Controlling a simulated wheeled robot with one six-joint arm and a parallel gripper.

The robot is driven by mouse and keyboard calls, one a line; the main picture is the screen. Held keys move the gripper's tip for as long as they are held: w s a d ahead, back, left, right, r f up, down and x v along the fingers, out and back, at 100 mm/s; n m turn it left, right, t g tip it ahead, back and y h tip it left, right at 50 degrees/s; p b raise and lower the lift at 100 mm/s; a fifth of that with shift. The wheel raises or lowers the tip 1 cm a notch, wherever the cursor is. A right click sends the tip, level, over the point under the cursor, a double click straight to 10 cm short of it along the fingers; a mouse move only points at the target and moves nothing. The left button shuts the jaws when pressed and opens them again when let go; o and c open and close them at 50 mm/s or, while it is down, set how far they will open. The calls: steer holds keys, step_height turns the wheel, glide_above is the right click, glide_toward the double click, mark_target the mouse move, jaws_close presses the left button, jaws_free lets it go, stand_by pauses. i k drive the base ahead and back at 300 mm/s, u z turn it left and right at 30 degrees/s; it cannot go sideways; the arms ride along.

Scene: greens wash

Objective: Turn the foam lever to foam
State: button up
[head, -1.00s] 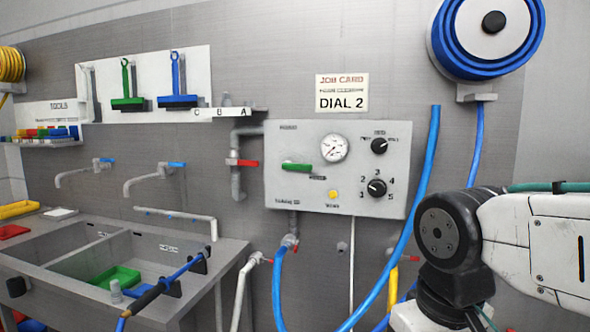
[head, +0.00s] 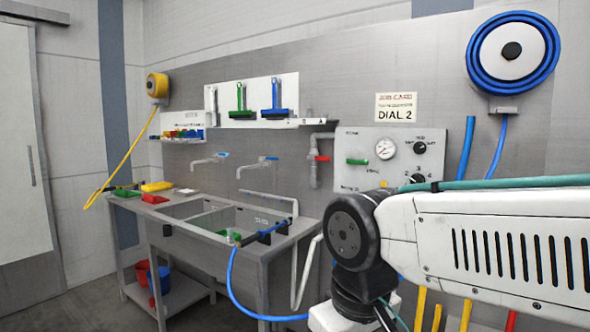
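The grey control panel (head: 343,141) is on the wall right of centre in the head view. A green lever (head: 357,161) lies level on its left side; its lettering is too small to read, so I cannot confirm it is the foam lever. A round gauge (head: 386,149) and a black knob (head: 420,147) are to its right. My arm covers the panel's lower right, including part of the numbered dial (head: 418,179). My gripper is out of view; only my arm links show, in front of the panel's lower right.
A job card (head: 396,107) reading "DIAL 2" hangs above the panel. A red-handled valve (head: 318,158) is on the pipe left of it. A steel sink bench (head: 262,247) stands at centre-left, with a blue hose (head: 232,285) hanging off it. Floor at lower left is clear.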

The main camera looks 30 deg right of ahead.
mark_target(352, 160)
steer(key=u, duration=0.35)
steer(key=k, duration=0.5)
steer(key=u, duration=0.5)
steer(key=i, duration=1.1)
steer(key=z, duration=1.15)
steer(key=i, duration=0.75)
steer(key=z, duration=1.25)
steer(key=i, duration=0.2)
steer(key=z, duration=0.05)
